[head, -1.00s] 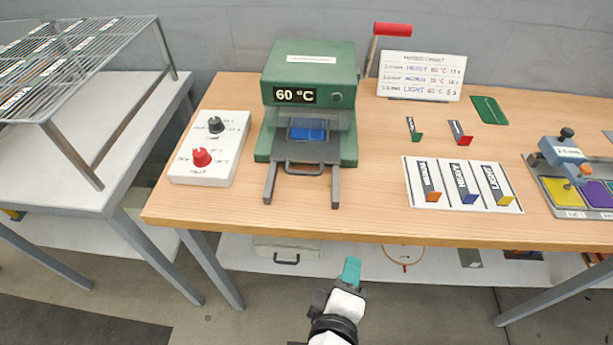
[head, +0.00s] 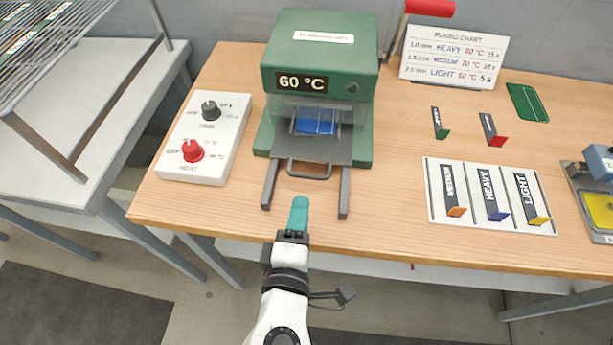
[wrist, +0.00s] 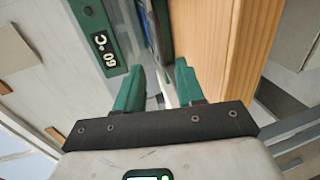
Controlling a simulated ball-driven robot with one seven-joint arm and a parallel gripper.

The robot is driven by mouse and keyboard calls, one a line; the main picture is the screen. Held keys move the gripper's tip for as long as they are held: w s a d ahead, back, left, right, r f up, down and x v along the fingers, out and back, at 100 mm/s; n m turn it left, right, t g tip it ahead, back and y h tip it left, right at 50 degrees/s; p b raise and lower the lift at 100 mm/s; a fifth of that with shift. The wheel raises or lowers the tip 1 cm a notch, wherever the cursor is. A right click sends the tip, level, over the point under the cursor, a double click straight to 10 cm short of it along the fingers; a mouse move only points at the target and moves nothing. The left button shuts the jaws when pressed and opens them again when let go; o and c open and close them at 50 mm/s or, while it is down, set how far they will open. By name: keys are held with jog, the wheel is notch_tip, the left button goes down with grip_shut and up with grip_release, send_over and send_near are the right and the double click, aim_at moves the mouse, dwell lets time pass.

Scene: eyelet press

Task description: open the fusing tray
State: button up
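The fusing tray (head: 335,150) is a grey plate on the front of the green press (head: 318,60), between two grey rails. A blue piece (head: 316,121) lies on it, partly inside the press mouth. Its handle (head: 309,173) is a dark bar at the front. My gripper (head: 299,202), with teal fingers, is just in front of the handle, apart from it in the picture. In the wrist view the fingers (wrist: 158,85) are spread with nothing between them. The wrist view is turned sideways and shows the press's 60 °C display (wrist: 105,48).
A white control box (head: 205,138) with black and red knobs stands left of the press. A red-handled lever (head: 429,8) rises at its right. A white board with labelled holders (head: 465,216) lies to the right. Bare wooden table (head: 390,190) lies between.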

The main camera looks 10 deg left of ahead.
jog(key=x, duration=0.8)
jog(key=shift+w+p, duration=0.1)
jog(key=shift+p, duration=0.3)
jog(key=shift+c, duration=0.4)
grip_shut()
